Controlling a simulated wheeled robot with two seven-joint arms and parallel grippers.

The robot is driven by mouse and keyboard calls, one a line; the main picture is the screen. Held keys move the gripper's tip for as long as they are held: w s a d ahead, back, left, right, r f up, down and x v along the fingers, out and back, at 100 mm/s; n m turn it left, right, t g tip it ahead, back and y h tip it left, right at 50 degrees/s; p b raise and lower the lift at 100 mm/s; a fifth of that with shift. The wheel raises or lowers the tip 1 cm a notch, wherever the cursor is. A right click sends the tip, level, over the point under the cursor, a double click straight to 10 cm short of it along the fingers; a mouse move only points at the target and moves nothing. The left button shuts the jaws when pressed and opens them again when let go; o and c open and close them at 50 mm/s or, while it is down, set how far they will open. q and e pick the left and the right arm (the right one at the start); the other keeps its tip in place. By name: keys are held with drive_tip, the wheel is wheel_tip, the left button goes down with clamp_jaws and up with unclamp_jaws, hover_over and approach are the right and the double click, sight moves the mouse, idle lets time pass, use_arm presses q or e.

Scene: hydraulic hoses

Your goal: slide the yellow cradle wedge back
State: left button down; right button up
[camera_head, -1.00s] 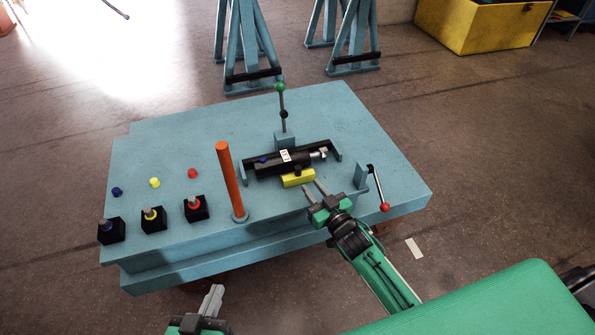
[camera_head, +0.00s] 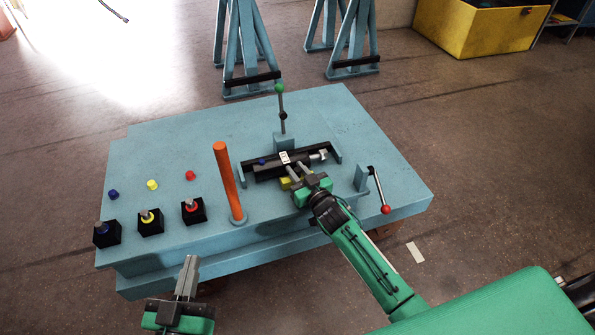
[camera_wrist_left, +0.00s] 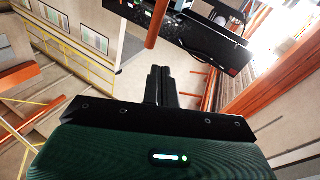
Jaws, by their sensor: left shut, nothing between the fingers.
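The yellow cradle wedge (camera_head: 285,184) sits at the front of the black cradle on the blue bench, mostly covered by my right gripper. A black cylinder with a white label (camera_head: 268,165) lies in the cradle behind it. My right gripper (camera_head: 295,170) is over the wedge, its two fingers apart and pointing at the cylinder; whether they touch the wedge I cannot tell. My left gripper (camera_head: 189,262) is shut and empty in front of the bench's near edge. Its closed fingers also show in the left wrist view (camera_wrist_left: 161,72).
An orange post (camera_head: 228,180) stands on the bench left of the cradle. A green-knobbed lever (camera_head: 281,110) rises behind it, and a red-knobbed crank (camera_head: 379,190) is at the right. Black blocks with coloured rings (camera_head: 151,222) line the left front. The bench's back left is clear.

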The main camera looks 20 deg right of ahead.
clamp_jaws()
